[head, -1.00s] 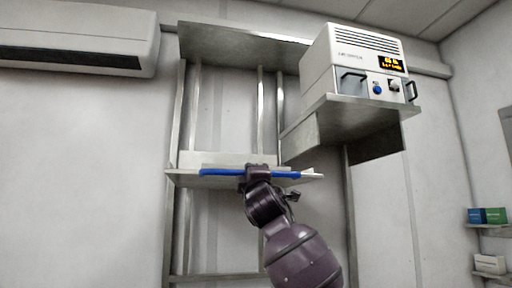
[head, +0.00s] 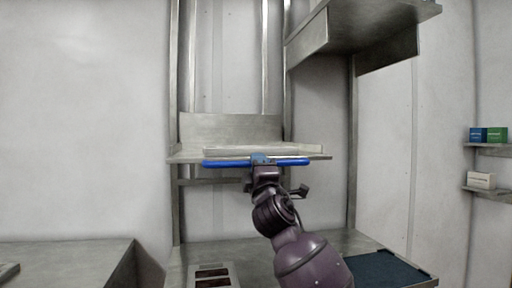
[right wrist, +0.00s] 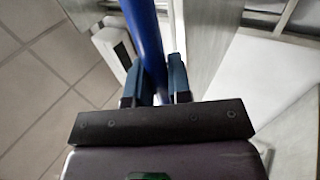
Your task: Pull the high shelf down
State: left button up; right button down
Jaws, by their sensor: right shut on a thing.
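The pull-down shelf (head: 230,128) is a grey metal tray with a raised back panel, hung between upright rails in the middle of the head view. A blue bar handle (head: 225,163) runs along its front edge. My right gripper (head: 262,162) is shut on the middle of this bar. In the right wrist view the bar (right wrist: 145,35) passes between the two fingers (right wrist: 157,85). The shelf looks about level and hangs well above the bench (head: 325,245). A pale flat strip lies along the shelf behind the bar. My left gripper is not in view.
A fixed metal shelf (head: 365,25) juts out at upper right. Below, the bench holds a pale tray with dark slots (head: 212,274) and a dark blue mat (head: 385,268). Another metal table (head: 70,262) stands at lower left. Small boxes (head: 488,134) sit on wall shelves far right.

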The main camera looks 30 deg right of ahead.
jog(key=shift+w+f, duration=0.15)
jog(key=shift+f, duration=1.45)
jog(key=c, duration=1.1)
grip_release()
jog(key=shift+r, duration=0.15)
jog(key=v, duration=1.1)
jog(key=shift+r, duration=0.1)
